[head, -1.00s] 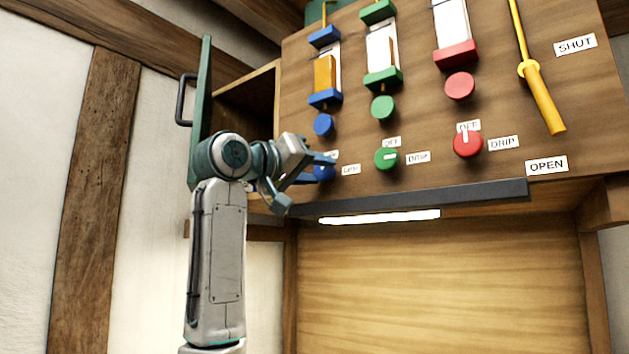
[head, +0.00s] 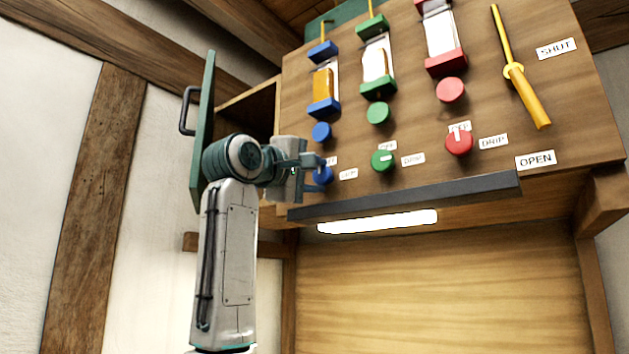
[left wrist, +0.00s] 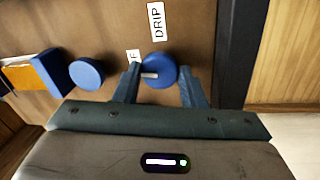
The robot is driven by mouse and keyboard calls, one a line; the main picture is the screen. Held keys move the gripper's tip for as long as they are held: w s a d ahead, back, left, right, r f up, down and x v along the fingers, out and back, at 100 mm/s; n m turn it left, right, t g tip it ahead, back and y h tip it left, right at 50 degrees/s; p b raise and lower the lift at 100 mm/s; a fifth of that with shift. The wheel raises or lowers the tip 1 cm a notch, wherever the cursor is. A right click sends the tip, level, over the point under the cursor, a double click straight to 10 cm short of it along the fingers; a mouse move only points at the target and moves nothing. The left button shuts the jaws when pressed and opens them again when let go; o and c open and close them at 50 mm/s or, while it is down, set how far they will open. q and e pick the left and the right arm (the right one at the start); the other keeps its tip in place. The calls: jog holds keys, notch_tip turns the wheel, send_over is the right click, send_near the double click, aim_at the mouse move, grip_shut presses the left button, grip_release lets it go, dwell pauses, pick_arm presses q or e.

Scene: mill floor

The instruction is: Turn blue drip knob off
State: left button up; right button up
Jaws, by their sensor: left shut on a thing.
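The blue drip knob (head: 323,176) is at the lower left of the wooden panel, half hidden by my gripper in the head view. In the left wrist view the blue drip knob (left wrist: 160,70) sits between the two fingers. Its white mark points left there, toward the side of the OFF label (left wrist: 133,56), not up at the DRIP label (left wrist: 157,21). My left gripper (head: 318,170) is shut on this knob, with one finger on each side of it. My right gripper is not in view.
A green knob (head: 382,161) and a red knob (head: 459,142) sit to the right. A blue round button (head: 321,131) is above the blue knob. A yellow lever (head: 522,85) is far right. A dark ledge (head: 405,197) runs below; an open green door (head: 203,125) stands left.

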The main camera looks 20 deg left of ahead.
pick_arm(q)
jog(key=shift+n, duration=0.4)
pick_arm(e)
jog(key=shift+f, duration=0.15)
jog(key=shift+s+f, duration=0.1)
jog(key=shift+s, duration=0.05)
pick_arm(q)
jog(key=o, duration=1)
jog(key=shift+s+a+f+b, duration=0.15)
jog(key=shift+s+f+b, duration=0.05)
jog(key=shift+s+b, duration=0.25)
jog(key=b+v, duration=0.4)
jog(key=v, duration=0.6)
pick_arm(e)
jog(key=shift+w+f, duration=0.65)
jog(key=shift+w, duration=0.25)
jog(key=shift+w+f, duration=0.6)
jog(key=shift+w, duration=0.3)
